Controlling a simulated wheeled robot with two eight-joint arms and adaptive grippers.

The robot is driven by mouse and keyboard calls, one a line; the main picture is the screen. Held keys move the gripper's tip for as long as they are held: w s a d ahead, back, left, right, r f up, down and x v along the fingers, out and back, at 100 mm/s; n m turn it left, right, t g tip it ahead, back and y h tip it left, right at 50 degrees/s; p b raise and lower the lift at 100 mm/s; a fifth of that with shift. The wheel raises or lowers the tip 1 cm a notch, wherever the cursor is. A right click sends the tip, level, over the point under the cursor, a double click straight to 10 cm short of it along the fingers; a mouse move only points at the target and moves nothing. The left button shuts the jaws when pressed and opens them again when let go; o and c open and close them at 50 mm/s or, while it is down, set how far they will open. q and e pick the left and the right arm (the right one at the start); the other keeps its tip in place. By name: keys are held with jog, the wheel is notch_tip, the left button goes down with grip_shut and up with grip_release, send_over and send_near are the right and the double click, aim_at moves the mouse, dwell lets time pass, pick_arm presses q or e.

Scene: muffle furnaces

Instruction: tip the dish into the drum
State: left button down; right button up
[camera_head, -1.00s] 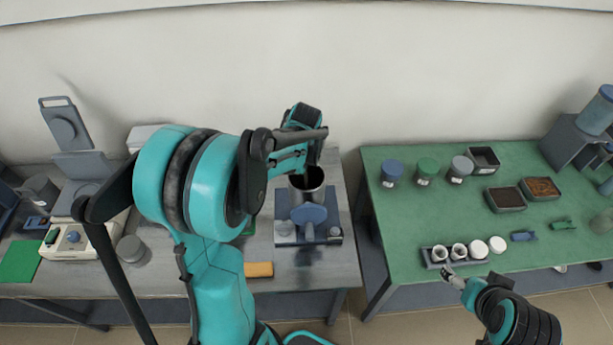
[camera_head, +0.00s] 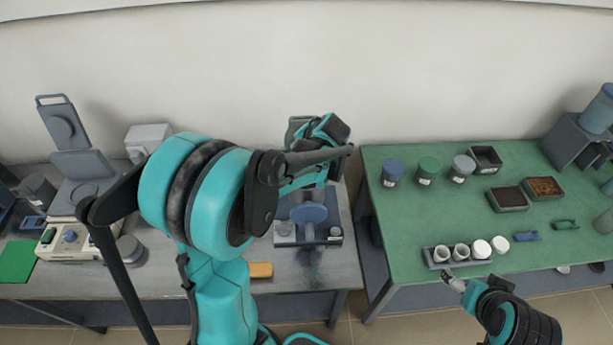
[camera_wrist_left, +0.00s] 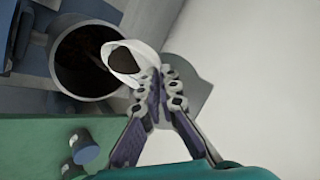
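The white dish (camera_wrist_left: 122,66), with dark material inside, shows in the left wrist view between the fingertips of my left gripper (camera_wrist_left: 156,88), which is shut on its edge. The dish overlaps the rim of the drum (camera_wrist_left: 62,82), an open grey metal cylinder with a dark inside. Its mouth leans toward the drum's opening; I cannot tell how steeply. In the head view my left gripper (camera_head: 318,184) is mostly hidden by its own wrist, which also hides the drum and the dish. My right gripper (camera_head: 455,283) is by the green bench's front edge; its fingers are too small to read.
The drum's machine has a blue disc (camera_head: 309,213) in front. A grey plate (camera_wrist_left: 192,92) shows behind the fingers in the wrist view. The green bench (camera_head: 420,215) holds lidded jars, trays and a rack of white cups (camera_head: 461,252). An orange block (camera_head: 260,270) lies on the grey bench.

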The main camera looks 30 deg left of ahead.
pick_arm(q)
jog(key=shift+d, duration=0.2)
jog(key=shift+r, duration=0.1)
jog(key=shift+d+y+b, duration=0.4)
jog(key=shift+y+b, duration=0.1)
jog(key=shift+b, duration=0.2)
jog(key=shift+d+m+y+b, duration=0.25)
jog(key=shift+m+y+b, duration=0.1)
jog(key=shift+y, duration=0.15)
